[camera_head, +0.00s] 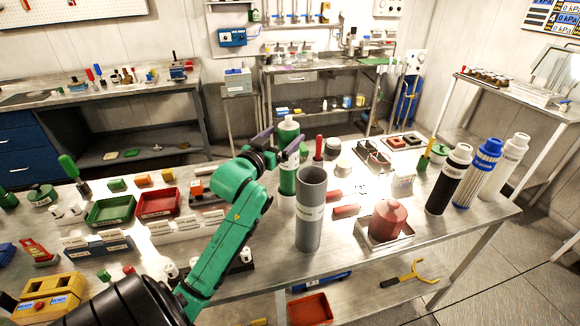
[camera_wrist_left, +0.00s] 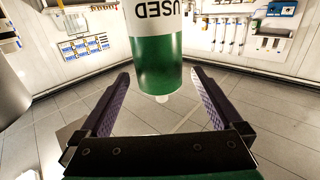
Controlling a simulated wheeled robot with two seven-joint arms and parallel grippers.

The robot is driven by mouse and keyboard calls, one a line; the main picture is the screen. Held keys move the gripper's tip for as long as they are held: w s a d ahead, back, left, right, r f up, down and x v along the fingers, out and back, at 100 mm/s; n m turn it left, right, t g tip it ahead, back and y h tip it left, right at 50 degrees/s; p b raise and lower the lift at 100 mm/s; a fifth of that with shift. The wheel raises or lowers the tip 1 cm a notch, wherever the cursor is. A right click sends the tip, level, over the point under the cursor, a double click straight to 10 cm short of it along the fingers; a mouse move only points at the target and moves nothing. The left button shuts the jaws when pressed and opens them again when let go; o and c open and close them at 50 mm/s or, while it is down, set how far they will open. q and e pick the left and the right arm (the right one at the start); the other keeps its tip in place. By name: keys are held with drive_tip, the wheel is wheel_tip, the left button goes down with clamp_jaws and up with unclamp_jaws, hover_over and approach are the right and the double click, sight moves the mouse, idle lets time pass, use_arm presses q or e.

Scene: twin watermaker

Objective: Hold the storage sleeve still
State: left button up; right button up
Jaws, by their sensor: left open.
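The grey open-topped tube (camera_head: 310,215), which looks like the storage sleeve, stands upright near the table's front edge with a white label around it. Just behind it is a green cylinder (camera_head: 288,180) with a white cap. My left gripper (camera_head: 281,143) is at that green cylinder's upper part, behind and left of the grey tube. In the left wrist view, the green cylinder (camera_wrist_left: 158,65) with a white "USED" band lies between the open finger lines (camera_wrist_left: 165,100). Contact cannot be told. My right gripper is not in view.
A dark red round piece (camera_head: 388,220) sits in a tray right of the tube. Black, blue and white cylinders (camera_head: 480,172) stand at the table's right. Green and red bins (camera_head: 158,215) and a white rack (camera_head: 188,230) fill the left side.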

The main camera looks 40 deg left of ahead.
sight(289, 125)
use_arm(q)
drive_tip(key=shift+w+a+r+p, duration=0.1)
drive_tip(key=shift+w+r+p, duration=0.25)
drive_tip(key=shift+w, duration=0.3)
drive_tip(key=shift+w+a+r+p, duration=0.1)
drive_tip(key=shift+w+r+p, duration=0.2)
drive_tip(key=shift+w, duration=0.3)
drive_tip(key=shift+w+a+f, duration=0.1)
drive_tip(key=shift+w+f, duration=0.3)
drive_tip(key=shift+w, duration=0.1)
drive_tip(key=c, duration=1.4)
clamp_jaws()
drive_tip(key=shift+r, duration=0.1)
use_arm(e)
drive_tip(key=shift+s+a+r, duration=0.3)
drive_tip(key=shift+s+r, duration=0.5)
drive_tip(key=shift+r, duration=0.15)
